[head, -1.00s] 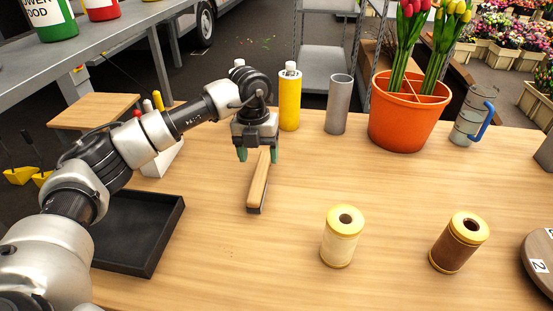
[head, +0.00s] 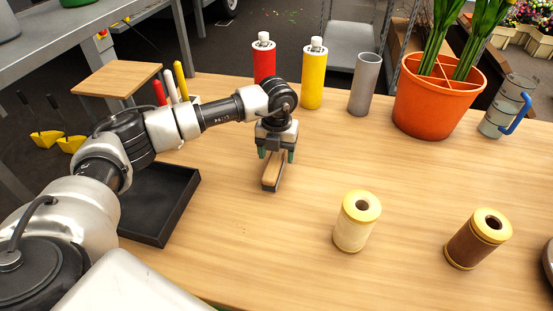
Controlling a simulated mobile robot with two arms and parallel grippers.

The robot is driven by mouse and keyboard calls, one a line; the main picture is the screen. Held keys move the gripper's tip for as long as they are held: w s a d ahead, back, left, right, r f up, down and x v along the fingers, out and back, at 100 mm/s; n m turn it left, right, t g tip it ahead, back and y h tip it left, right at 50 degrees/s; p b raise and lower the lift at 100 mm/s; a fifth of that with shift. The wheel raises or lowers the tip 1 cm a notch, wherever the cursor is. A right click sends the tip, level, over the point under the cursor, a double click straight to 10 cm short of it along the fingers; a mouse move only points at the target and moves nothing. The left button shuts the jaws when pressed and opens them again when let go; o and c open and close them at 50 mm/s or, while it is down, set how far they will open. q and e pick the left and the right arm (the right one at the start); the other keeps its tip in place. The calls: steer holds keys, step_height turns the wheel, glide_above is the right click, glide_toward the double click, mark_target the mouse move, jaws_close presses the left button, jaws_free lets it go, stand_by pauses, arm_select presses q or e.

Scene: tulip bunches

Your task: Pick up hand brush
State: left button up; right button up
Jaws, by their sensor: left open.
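The hand brush (head: 271,179) lies on the wooden table, with a light wooden back and a dark lower edge. Its near end shows; its far part is hidden under my left gripper. My left gripper (head: 275,156) points down over the brush, its green-tipped fingers apart, one on each side of it. I cannot tell whether the fingers touch the brush. My right gripper is not in view.
A black tray (head: 187,206) sits left of the brush. Red (head: 263,60) and yellow (head: 314,78) bottles, a grey cylinder (head: 364,84) and an orange pot (head: 437,100) stand behind. Cream (head: 356,222) and brown (head: 477,240) spools stand at right. The table between is clear.

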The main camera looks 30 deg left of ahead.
arm_select(q)
steer(key=shift+f, duration=0.35)
steer(key=shift+f, duration=0.25)
stand_by(0.3)
steer(key=c, duration=1.1)
steer(key=shift+r, duration=0.5)
step_height(320, 180, up, 4)
steer(key=s+d+r, duration=0.1)
steer(key=d+r, duration=0.1)
steer(key=d, duration=0.1)
steer(key=s+d+r, duration=0.1)
steer(key=d+r, duration=0.1)
steer(key=d, duration=0.2)
steer(key=s+d+r, duration=0.1)
steer(key=d+r, duration=0.1)
steer(key=d, duration=0.2)
steer(key=shift+s+d+r+b, duration=0.15)
steer(key=shift+r+b, duration=0.15)
steer(key=shift+b, duration=0.05)
